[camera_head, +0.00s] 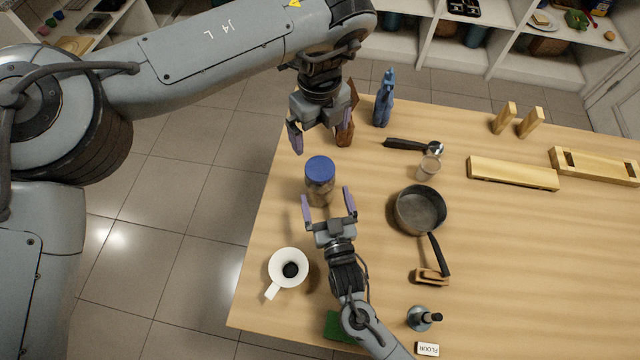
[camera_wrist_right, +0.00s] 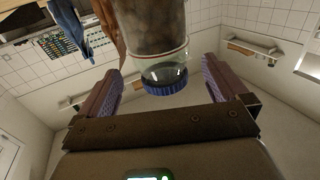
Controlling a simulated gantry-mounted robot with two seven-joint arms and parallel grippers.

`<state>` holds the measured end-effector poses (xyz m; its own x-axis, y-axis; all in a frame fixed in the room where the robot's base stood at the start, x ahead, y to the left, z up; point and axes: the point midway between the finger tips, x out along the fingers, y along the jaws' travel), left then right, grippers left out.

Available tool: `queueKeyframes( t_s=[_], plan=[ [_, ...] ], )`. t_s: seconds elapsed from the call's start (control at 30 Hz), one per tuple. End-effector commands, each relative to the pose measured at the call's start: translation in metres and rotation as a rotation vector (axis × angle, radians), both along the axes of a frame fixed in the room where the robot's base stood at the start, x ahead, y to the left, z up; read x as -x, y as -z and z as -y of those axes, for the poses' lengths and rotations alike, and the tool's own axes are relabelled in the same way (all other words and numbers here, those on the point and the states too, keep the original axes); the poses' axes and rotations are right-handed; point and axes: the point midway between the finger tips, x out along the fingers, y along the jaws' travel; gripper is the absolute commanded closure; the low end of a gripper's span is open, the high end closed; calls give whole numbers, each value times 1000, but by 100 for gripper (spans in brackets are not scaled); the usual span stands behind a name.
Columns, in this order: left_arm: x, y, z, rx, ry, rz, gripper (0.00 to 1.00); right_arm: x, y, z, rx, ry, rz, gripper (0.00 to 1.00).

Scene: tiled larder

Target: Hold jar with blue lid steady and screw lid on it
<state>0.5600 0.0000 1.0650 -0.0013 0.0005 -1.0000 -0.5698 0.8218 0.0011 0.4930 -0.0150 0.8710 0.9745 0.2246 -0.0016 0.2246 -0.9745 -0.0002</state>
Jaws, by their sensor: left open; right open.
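The jar (camera_head: 318,193) stands upright near the table's left edge, a clear body with brownish contents. Its blue lid (camera_head: 320,169) sits on top; I cannot tell how tight it is. My left gripper (camera_head: 321,137) is open above and behind the lid, apart from it. My right gripper (camera_head: 328,204) is open on the near side of the jar, its fingers pointing towards it. In the right wrist view the jar (camera_wrist_right: 155,40) and blue lid (camera_wrist_right: 165,88) show upside down between the spread fingers of that gripper (camera_wrist_right: 160,84), with gaps both sides.
A white mug (camera_head: 288,254) stands near the left edge. A saucepan (camera_head: 420,209), a glass (camera_head: 428,168) and a black-handled utensil (camera_head: 405,144) lie to the right. A blue bottle (camera_head: 384,98) stands behind.

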Motion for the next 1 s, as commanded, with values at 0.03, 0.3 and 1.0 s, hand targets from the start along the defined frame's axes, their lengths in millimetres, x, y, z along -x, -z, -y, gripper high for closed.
queueKeyframes(
  t_s=[0.03, 0.3, 1.0],
  plan=[
    [0, -2, 0, 0, 0, 0, 0, 9, -1, 2, -1, 0, -2, 0],
    [0, -6, 0, 0, 0, 0, 0, 36, 0, 9, 0, 1, 0, 0],
    [0, -14, 0, 0, 0, 0, 0, 39, -9, 9, 0, 1, 1, 0]
  ],
)
